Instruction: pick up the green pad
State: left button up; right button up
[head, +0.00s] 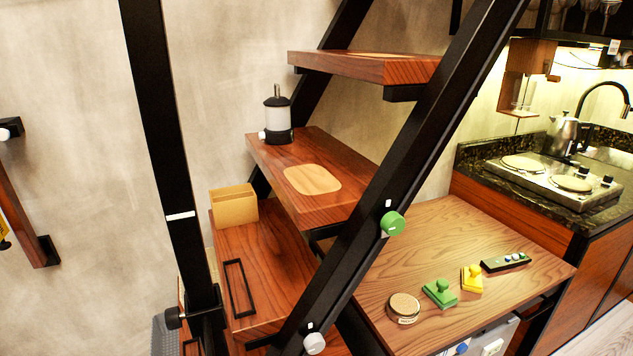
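A green pad (440,294) with a small knob-like handle on top lies on the wooden tabletop (425,240) at the lower right. A similar, smaller yellow pad (471,281) lies just to its right, apart from it. A round tin (403,309) with a tan top stands to its left, near the front edge of the table. Neither of my grippers shows in the head view.
A dark remote-like bar (506,262) lies right of the yellow pad. A black sloping stair beam (410,150) with a green round knob (392,223) passes left of the table. Wooden treads hold a lantern (277,115) and a tan box (233,207). The table's back is clear.

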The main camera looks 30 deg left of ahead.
aim_at(438, 291)
jog(key=u, duration=0.45)
jog(key=i+l+u, duration=0.15)
jog(key=l+u, duration=0.25)
jog(key=i+l+u, duration=0.15)
jog(key=u, duration=0.3)
jog(key=i+l+u, duration=0.1)
jog(key=l+u, duration=0.15)
jog(key=l, duration=1.45)
jog(key=i+u, duration=0.05)
jog(key=i, duration=0.05)
